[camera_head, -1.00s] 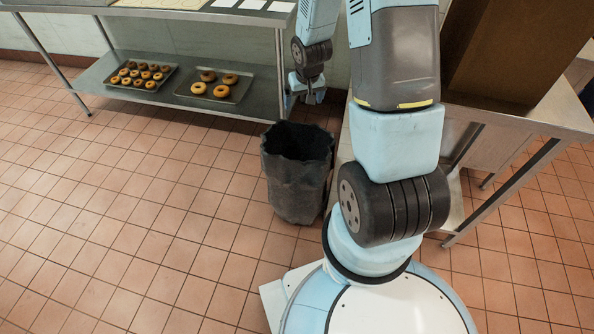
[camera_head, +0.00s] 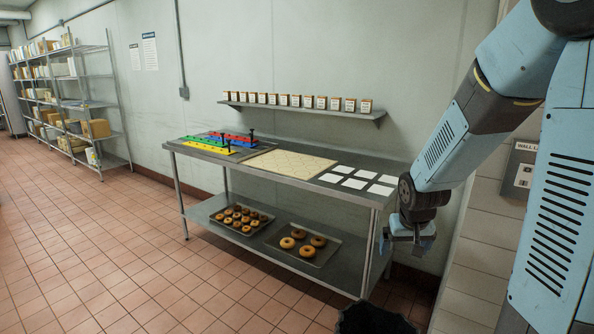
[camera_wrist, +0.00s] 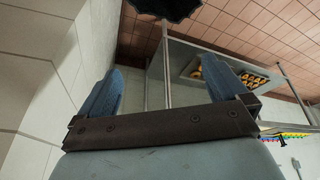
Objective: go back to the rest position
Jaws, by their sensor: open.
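My gripper (camera_head: 402,240) hangs at the right end of the steel table (camera_head: 372,203) in the head view, beside its legs and above the dark bin. In the wrist view my gripper (camera_wrist: 165,92) shows two blue fingers spread wide apart with nothing between them. My arm comes down from the upper right of the head view.
The dark bin (camera_head: 372,320) stands below my gripper. The table's lower shelf holds two trays of bagels, one tray (camera_head: 302,247) nearer. White squares (camera_head: 353,183) and a pale mat (camera_head: 290,162) lie on top. Floor at left is clear.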

